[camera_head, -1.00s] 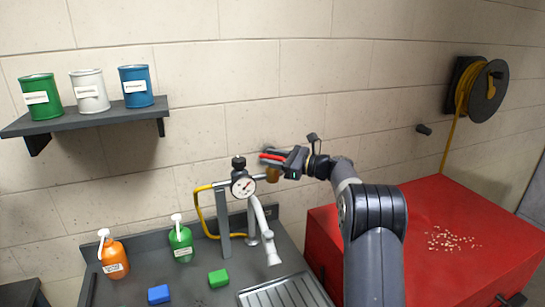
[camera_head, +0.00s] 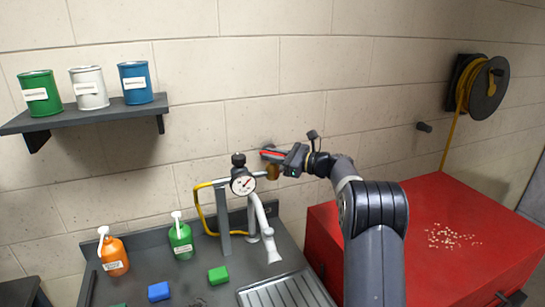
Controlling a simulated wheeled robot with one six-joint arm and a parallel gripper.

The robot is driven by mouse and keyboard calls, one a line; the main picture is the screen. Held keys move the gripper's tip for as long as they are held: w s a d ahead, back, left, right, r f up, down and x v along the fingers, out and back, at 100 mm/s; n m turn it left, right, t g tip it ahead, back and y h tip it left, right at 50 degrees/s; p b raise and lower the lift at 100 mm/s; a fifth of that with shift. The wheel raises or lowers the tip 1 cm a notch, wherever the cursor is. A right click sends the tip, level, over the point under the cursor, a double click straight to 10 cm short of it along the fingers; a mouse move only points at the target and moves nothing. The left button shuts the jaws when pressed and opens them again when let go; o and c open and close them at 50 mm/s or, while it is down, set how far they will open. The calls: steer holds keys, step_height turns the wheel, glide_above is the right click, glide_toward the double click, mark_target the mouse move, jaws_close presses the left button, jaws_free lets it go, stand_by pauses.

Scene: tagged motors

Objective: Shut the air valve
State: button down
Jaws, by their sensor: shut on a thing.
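The air valve is a brass body (camera_head: 272,172) on the pipe at the wall, right of a round pressure gauge (camera_head: 243,182). A thin red strip, which looks like the valve's handle (camera_head: 276,154), shows between my gripper's fingers just above the brass body. My gripper (camera_head: 268,153) reaches in from the right and is shut on this handle. The fingers point left, close to the wall, and cover most of the handle. Its exact angle to the pipe is hard to tell.
A yellow hose (camera_head: 199,215) and a grey post (camera_head: 224,225) stand below the gauge, beside a white tap (camera_head: 262,218). Orange (camera_head: 113,255) and green (camera_head: 181,240) bottles stand on the sink counter. A red cabinet (camera_head: 480,220) is at right.

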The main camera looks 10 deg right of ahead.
steer(key=shift+f+t+b, duration=0.1)
steer(key=shift+t+b, duration=0.2)
steer(key=m+t+h+b, duration=0.1)
steer(key=b, duration=0.1)
steer(key=m+t+h+b, duration=0.3)
steer(key=h+b, duration=0.1)
steer(key=b, duration=0.1)
steer(key=shift+a+f+m+t, duration=0.1)
steer(key=shift+f+m+t, duration=0.2)
steer(key=shift+m, duration=0.1)
steer(key=m+t+h+b, duration=0.1)
steer(key=h+b, duration=0.1)
steer(key=m+t+h+b, duration=0.1)
steer(key=h+b, duration=0.1)
steer(key=shift+r+m, duration=0.15)
steer(key=shift+m, duration=0.25)
steer(key=shift+r+m+h+b, duration=0.1)
steer(key=shift+m+h+b, duration=0.4)
steer(key=shift+h+b, duration=0.45)
steer(key=shift+r+t+h, duration=0.15)
steer(key=shift+t+h, duration=0.15)
steer(key=shift+h, duration=0.15)
steer(key=c, duration=1.4)
jaws_free()
steer(key=shift+o, duration=0.2)
steer(key=shift+s, duration=0.1)
steer(key=s+d+b, duration=0.2)
steer(key=s+b, duration=0.1)
steer(key=s, duration=0.7)
steer(key=shift+s, duration=0.25)
